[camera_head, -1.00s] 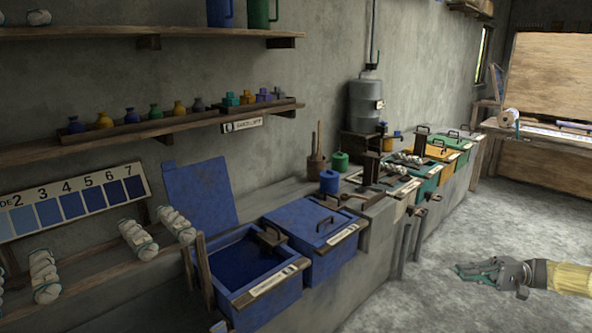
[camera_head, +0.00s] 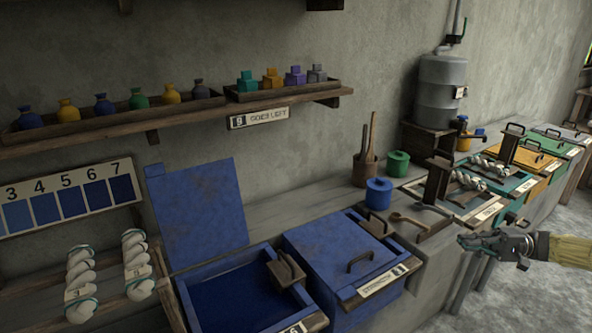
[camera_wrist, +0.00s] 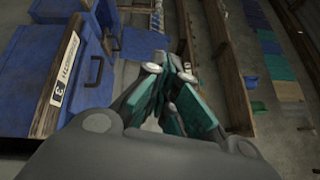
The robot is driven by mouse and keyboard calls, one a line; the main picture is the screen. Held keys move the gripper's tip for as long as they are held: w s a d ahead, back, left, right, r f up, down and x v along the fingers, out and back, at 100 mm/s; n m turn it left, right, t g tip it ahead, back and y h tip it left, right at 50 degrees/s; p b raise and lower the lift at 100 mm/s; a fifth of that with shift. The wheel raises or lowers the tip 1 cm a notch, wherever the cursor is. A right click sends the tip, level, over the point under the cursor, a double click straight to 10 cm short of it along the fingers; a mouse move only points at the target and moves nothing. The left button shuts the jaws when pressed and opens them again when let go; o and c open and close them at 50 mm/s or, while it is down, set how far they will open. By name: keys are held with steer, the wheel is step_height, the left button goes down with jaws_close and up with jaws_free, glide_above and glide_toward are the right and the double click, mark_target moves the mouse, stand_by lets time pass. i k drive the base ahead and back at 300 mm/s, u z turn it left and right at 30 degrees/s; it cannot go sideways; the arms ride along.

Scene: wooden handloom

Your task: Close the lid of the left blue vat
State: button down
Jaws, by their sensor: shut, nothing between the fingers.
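The left blue vat (camera_head: 187,287) stands at the bottom centre of the head view, its dark blue inside showing. Its blue lid (camera_head: 197,210) is open and stands upright against the wall behind it. A second blue vat with its lid (camera_head: 335,246) shut sits just to the right; its black handle also shows in the wrist view (camera_wrist: 93,72). My gripper (camera_head: 466,240) is at the right of the head view, to the right of both vats and apart from them. Its fingers (camera_wrist: 176,66) are shut and empty in the wrist view.
A wooden block with a handle (camera_head: 287,270) sits at the left vat's right edge. A shelf with bottles (camera_head: 150,130) runs above the lid.

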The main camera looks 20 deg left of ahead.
mark_target(199, 210)
steer(key=u, duration=0.75)
steer(key=i, duration=0.8)
steer(key=u, duration=0.8)
